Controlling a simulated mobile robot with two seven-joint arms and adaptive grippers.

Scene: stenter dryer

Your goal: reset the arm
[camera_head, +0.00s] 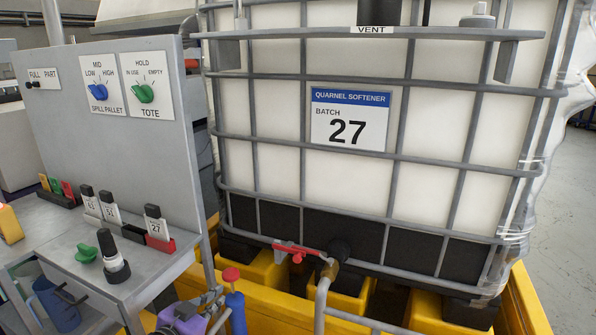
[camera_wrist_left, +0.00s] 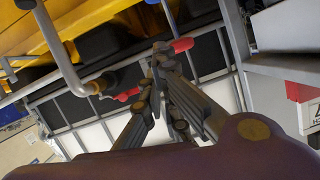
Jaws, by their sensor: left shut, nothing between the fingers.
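My left gripper (camera_head: 213,294) shows at the bottom of the head view, low in front of the yellow pallet. Its purple body (camera_head: 182,320) is partly cut off by the lower edge. In the left wrist view the fingers (camera_wrist_left: 161,50) are together, with nothing between them. A red knob (camera_head: 231,274) on a blue upright part (camera_head: 236,311) stands right beside the fingertips; the red knob also shows in the wrist view (camera_wrist_left: 182,45). I cannot tell whether they touch. My right gripper is in neither view.
A caged white tote (camera_head: 270,110) labelled batch 27 stands on a yellow spill pallet (camera_head: 525,295). At left are a switch panel (camera_head: 60,125) and a grey shelf (camera_head: 150,275) with tags and knobs.

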